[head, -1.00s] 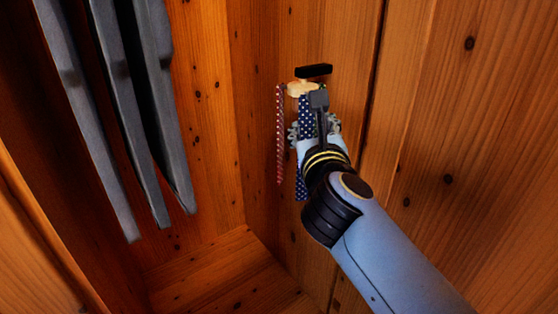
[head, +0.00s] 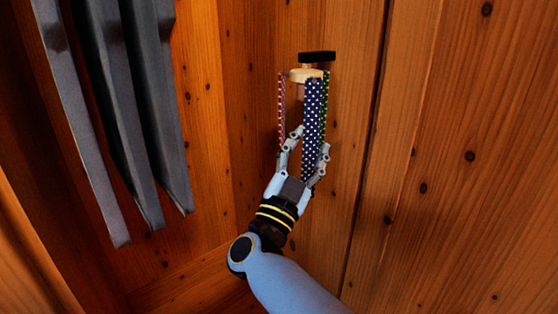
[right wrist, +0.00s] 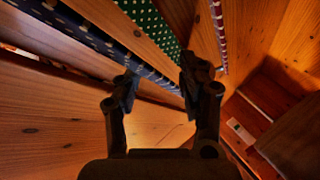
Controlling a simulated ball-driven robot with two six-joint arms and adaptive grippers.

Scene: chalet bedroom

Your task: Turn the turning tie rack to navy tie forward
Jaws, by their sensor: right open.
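The turning tie rack has a round pale wooden head (head: 307,75) under a black bracket (head: 317,57) on the wood wall. A navy tie with white dots (head: 314,120) hangs at its front, toward the head camera. A red dotted tie (head: 282,105) hangs on the left and a green one (head: 326,92) on the right, partly behind the navy. My right gripper (head: 311,142) is open and empty, its fingers up around the ties' lower part. In the right wrist view, the navy (right wrist: 100,43), green (right wrist: 150,18) and red (right wrist: 218,35) ties pass beyond the open fingers (right wrist: 160,77). My left gripper is out of view.
Several grey hanging garments (head: 125,110) fill the left of the head view. Bare plank walls (head: 470,150) enclose the right side. Free room lies between the garments and the rack.

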